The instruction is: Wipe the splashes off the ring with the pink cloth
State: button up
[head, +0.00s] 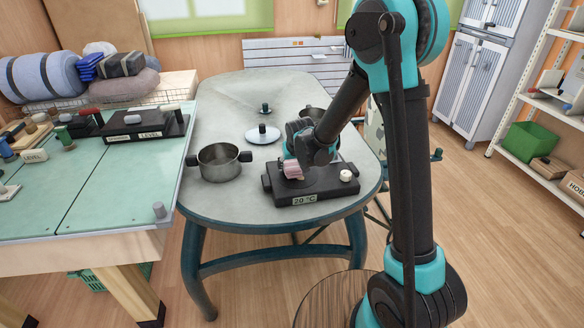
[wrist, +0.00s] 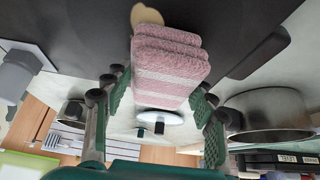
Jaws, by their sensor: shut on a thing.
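My gripper (head: 291,160) is shut on the folded pink cloth (head: 293,171), over the left part of a black hotplate (head: 290,198) with a 20 °C label. In the wrist view the pink-and-white striped cloth (wrist: 170,68) sits between the two green-padded fingers (wrist: 164,102). The dark ring (head: 322,180) is partly hidden by the gripper and cloth. A beige splash (wrist: 147,14) shows on the dark surface just beyond the cloth's edge in the wrist view. I cannot tell whether the cloth touches the ring.
A grey pot (head: 220,168) stands left of the hotplate, and a lid (head: 263,136) lies behind it. Another pot (head: 316,112) is partly hidden behind my arm. A pale knob (head: 346,175) is at the hotplate's right. A green-topped bench (head: 100,190) adjoins on the left.

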aim_at(294, 169)
jog(key=shift+s, duration=0.1)
jog(key=shift+s+d+f, duration=0.1)
jog(key=shift+s+d, duration=0.15)
jog(key=shift+s, duration=0.5)
jog(key=shift+s+d, duration=0.3)
jog(key=shift+s, duration=0.5)
jog(key=shift+s+d+f, duration=0.1)
jog(key=shift+s+d, duration=0.15)
jog(key=shift+s, duration=0.5)
jog(key=shift+w, duration=0.1)
jog(key=shift+w+r, duration=0.1)
jog(key=shift+r, duration=0.15)
jog(key=shift+r, duration=0.6)
jog(key=shift+r, duration=0.1)
jog(key=shift+r, duration=2.45)
